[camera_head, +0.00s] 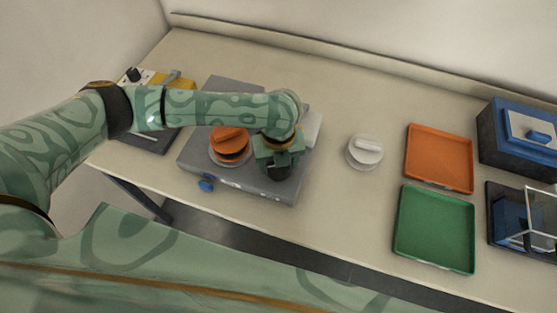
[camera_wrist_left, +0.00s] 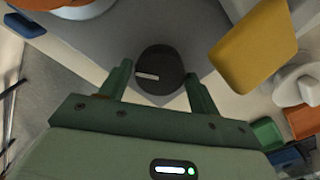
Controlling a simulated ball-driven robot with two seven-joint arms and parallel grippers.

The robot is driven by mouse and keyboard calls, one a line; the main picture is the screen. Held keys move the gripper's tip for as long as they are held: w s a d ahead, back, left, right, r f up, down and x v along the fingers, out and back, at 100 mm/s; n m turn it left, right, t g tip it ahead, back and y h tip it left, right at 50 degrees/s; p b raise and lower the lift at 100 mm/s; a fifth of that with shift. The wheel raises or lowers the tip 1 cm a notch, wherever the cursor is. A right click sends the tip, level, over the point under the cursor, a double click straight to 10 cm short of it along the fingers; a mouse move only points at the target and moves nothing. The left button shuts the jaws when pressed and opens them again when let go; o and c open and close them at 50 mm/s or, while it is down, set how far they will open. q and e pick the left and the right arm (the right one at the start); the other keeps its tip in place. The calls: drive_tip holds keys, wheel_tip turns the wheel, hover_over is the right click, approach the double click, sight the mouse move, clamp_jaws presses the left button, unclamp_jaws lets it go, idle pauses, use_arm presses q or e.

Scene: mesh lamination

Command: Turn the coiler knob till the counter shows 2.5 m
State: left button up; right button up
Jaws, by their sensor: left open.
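The coiler is a grey slab-like unit (camera_head: 222,93) on the table in the head view, with an orange round part (camera_head: 230,142) on top. My left gripper (camera_head: 280,168) is over its front right part. In the left wrist view, a round black knob (camera_wrist_left: 162,68) with a white pointer line toward the left lies between the gripper's two green fingers (camera_wrist_left: 158,78). The fingers are open, with gaps to the knob visible. In the head view the gripper mostly hides the knob. I cannot read a counter in either view. My right gripper is not in view.
A blue knob (camera_head: 206,184) sticks out at the coiler's front left. A white lidded round piece (camera_head: 366,150), an orange tray (camera_head: 440,157) and a green tray (camera_head: 435,228) lie to the right. A blue box (camera_head: 520,140) stands far right. A yellow panel (camera_wrist_left: 250,45) shows near the knob.

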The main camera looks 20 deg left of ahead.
use_arm(q)
wheel_tip(320, 180, up, 16)
drive_tip(key=p, duration=0.5)
drive_tip(key=shift+r+p, duration=0.15)
drive_tip(key=shift+p, duration=0.2)
